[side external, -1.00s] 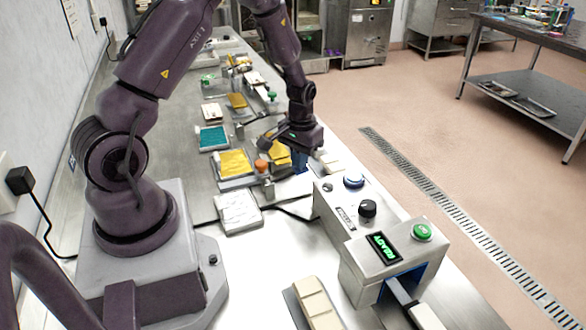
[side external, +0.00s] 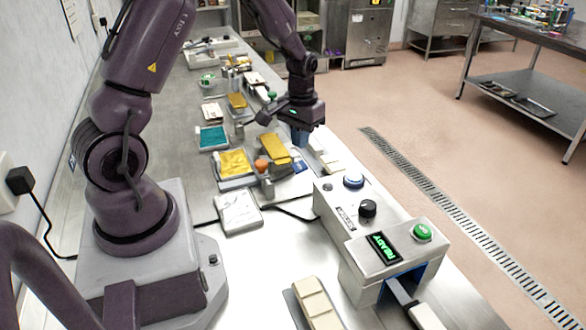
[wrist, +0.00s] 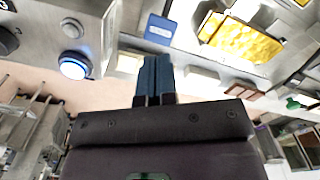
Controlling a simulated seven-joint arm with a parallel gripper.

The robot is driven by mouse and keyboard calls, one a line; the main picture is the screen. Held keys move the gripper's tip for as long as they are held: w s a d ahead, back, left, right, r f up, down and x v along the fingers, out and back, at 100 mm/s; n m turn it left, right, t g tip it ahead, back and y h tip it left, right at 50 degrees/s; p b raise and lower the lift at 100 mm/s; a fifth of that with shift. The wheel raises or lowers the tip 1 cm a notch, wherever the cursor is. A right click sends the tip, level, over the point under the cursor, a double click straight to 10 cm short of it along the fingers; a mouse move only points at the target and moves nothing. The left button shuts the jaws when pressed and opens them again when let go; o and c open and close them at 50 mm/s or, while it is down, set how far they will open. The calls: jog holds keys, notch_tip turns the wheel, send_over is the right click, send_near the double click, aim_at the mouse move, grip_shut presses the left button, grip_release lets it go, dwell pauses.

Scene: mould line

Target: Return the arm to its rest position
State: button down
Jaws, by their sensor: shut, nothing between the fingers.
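My gripper (side external: 300,138) hangs above the right side of the steel bench, just beyond the control box. Its blue fingers are shut and show together in the wrist view (wrist: 154,78), with nothing between them. It is clear of the yellow-filled tray (side external: 274,150) to its left, and of the pale blocks (side external: 326,156) at the bench edge. My arm reaches out over the bench from its base at the left.
The control box (side external: 372,222) has a lit READY display, a black knob, a blue button and a green button. Several trays, including a teal one (side external: 212,137) and another yellow one (side external: 235,163), line the bench. A pale block mould (side external: 316,303) lies in front. The floor at right is open.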

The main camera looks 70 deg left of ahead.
jog(key=shift+r, duration=0.1)
jog(key=shift+s+d, duration=0.1)
jog(key=shift+s, duration=0.15)
jog(key=s+d+r+m+t, duration=0.2)
jog(key=s+d+r, duration=0.5)
jog(key=r, duration=0.4)
jog(key=s+d+r+m+t, duration=0.3)
jog(key=s+d+r, duration=0.4)
jog(key=d+r, duration=0.3)
jog(key=shift+s+d+r+m+t, duration=0.15)
jog(key=shift+r+m+t, duration=0.15)
jog(key=shift+r+m, duration=0.15)
